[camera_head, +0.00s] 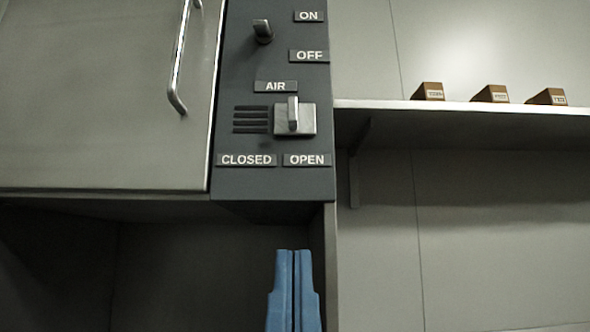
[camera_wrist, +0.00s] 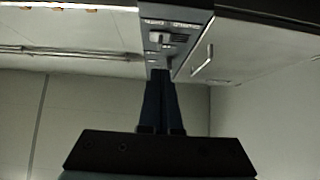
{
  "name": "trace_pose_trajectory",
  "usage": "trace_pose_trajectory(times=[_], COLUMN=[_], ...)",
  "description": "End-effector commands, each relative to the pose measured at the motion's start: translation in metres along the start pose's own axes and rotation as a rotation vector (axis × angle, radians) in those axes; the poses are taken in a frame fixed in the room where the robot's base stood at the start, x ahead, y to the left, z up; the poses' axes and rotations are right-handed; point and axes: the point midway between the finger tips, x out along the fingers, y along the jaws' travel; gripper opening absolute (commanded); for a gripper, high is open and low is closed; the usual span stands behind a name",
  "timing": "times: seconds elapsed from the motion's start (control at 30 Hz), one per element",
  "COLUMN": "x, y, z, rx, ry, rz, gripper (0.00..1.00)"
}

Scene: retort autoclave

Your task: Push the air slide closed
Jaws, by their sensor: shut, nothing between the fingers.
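The air slide (camera_head: 295,119) is a pale square plate with an upright tab, on the dark control panel under the AIR label. It sits at the right, over the OPEN label (camera_head: 306,160). Dark vent slots (camera_head: 251,119) show uncovered to its left, above the CLOSED label (camera_head: 247,160). My gripper (camera_head: 293,252) has blue fingers, shut and empty, pointing up below the panel and apart from the slide. In the wrist view the fingers (camera_wrist: 161,72) point toward the panel, with the slide (camera_wrist: 157,38) small beyond the tips.
A toggle switch (camera_head: 262,31) stands above, beside ON and OFF labels. A cabinet door with a metal handle (camera_head: 178,70) is left of the panel. A shelf (camera_head: 460,106) with several small labelled brown blocks (camera_head: 491,94) is at right. Below the cabinet is an open recess (camera_head: 190,265).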

Motion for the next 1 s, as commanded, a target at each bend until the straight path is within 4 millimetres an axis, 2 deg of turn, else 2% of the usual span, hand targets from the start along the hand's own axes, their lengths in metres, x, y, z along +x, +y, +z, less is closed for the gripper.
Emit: trace_pose_trajectory(times=[0.3,0.43,0.57,0.7,1.0], x=[0.0,0.005,0.022,0.045,0.084], y=[0.0,0.0,0.0,0.0,0.001], z=[0.0,-0.002,-0.009,-0.016,-0.027], rx=[0.0,-0.002,-0.008,-0.017,-0.035], ry=[0.0,-0.008,-0.042,-0.102,-0.235], rz=[0.0,-0.001,-0.003,-0.009,-0.017], gripper=[0.02,0.25,0.47,0.47,0.47])
